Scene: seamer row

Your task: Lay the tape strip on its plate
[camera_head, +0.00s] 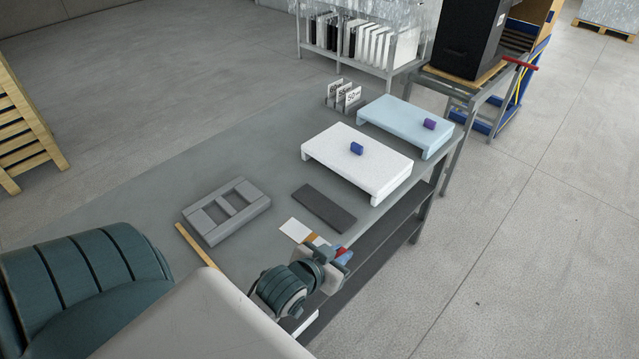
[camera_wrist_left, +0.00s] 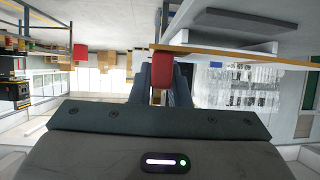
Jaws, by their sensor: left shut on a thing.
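My left gripper (camera_head: 338,254) is low at the table's front edge. It is shut on a red end piece (camera_head: 341,251), which shows between the fingers in the left wrist view (camera_wrist_left: 162,70). This appears to be the grip of the tape strip, whose tan band (camera_head: 312,239) runs from it; the strip is partly hidden by the gripper. A white flat piece (camera_head: 293,229) lies beyond the tan band; I cannot tell whether they touch. A dark grey flat plate (camera_head: 323,208) lies on the table just beyond. My right gripper is not in view.
A grey frame (camera_head: 207,228) and a thin yellow strip (camera_head: 195,244) lie to the left. A white raised stand (camera_head: 385,170) bears a blue block (camera_head: 356,148); a light blue stand (camera_head: 385,112) bears a purple block (camera_head: 429,124). Numbered cards (camera_head: 345,96) stand behind.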

